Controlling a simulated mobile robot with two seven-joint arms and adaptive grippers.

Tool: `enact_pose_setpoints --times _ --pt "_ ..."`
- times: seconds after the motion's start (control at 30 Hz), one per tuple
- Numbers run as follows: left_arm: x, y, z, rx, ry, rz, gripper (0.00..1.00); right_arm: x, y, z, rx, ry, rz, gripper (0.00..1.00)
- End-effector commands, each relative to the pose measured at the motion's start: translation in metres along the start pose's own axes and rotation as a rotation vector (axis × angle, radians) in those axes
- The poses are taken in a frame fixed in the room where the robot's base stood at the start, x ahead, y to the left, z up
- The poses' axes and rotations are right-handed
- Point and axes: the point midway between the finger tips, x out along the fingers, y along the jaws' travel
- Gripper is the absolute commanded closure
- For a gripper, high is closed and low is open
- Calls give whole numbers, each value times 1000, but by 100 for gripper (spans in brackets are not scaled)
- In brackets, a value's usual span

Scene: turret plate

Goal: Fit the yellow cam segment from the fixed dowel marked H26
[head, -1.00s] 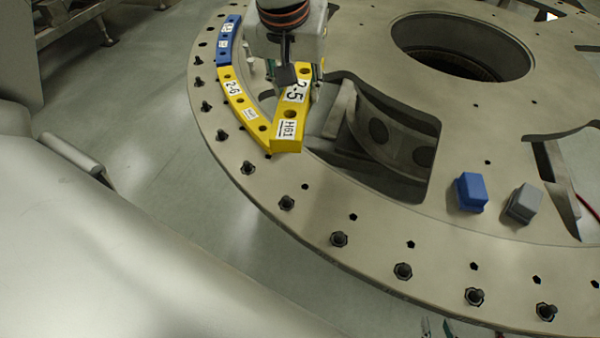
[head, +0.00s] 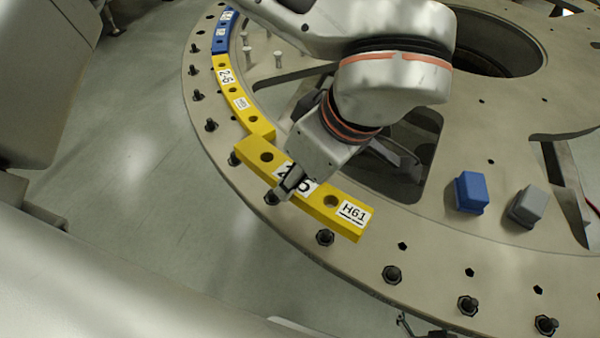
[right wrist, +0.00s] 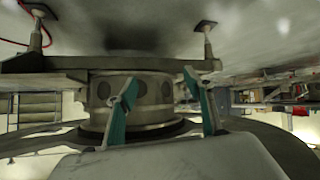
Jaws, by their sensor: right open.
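A yellow cam segment (head: 318,203), labelled 2-5 and H61, is gripped near its middle by my left gripper (head: 288,186). It lies across the plate's rim, its left end close to another yellow segment (head: 240,103) labelled 2-6. Whether it touches the plate or hangs just above it I cannot tell. Black dowels or bolts (head: 325,237) line the rim of the turret plate (head: 440,255); some show at the held segment's outer edge. I can read no H26 mark. My right gripper (right wrist: 160,80) is open and empty, its teal fingers apart in the right wrist view.
A blue segment (head: 222,38) sits on the rim beyond the 2-6 piece. A blue block (head: 471,192) and a grey block (head: 527,206) stand on the plate at right. Cutouts and a large round hole open in the plate. The rim at lower right holds only fasteners.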

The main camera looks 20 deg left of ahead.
Motion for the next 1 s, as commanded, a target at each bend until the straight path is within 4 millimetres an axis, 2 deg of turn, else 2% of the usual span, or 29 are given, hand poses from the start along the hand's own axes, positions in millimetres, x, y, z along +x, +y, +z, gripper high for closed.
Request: enact_pose_setpoints --times 1.0 --pt "39 -1 17 -7 0 -3 96 14 6 9 -21 6 15 48"
